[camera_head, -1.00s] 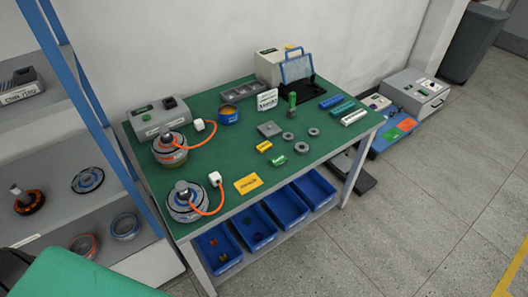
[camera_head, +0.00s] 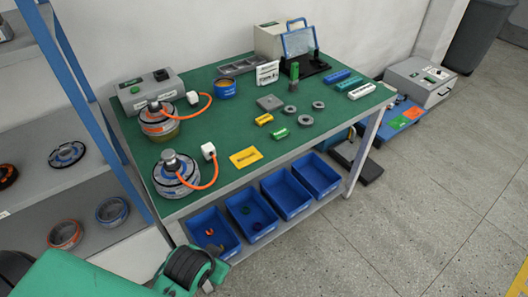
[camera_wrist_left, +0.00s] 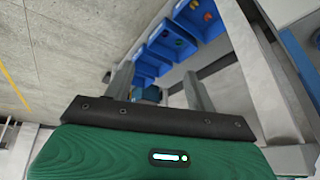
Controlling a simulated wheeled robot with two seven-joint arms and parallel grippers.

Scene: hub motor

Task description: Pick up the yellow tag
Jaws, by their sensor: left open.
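A flat yellow tag (camera_head: 245,157) with dark print lies on the green-topped workbench (camera_head: 230,135), near its front edge, right of the front motor unit. A small yellow block (camera_head: 264,119) lies farther back on the bench. My left gripper (camera_wrist_left: 158,88) is open and empty in the left wrist view, its two fingers pointing toward blue bins under the bench. In the head view my green left arm comes in at bottom left, low and in front of the bench, apart from the tag. The tag does not show in the wrist view. My right gripper is not in view.
Two round motor units (camera_head: 174,173) with orange cables stand at the bench's left. A green block (camera_head: 279,134) and grey rings lie right of the tag. Several blue bins (camera_head: 286,190) sit on the lower shelf. A shelving rack (camera_head: 60,120) stands at left; the floor in front is clear.

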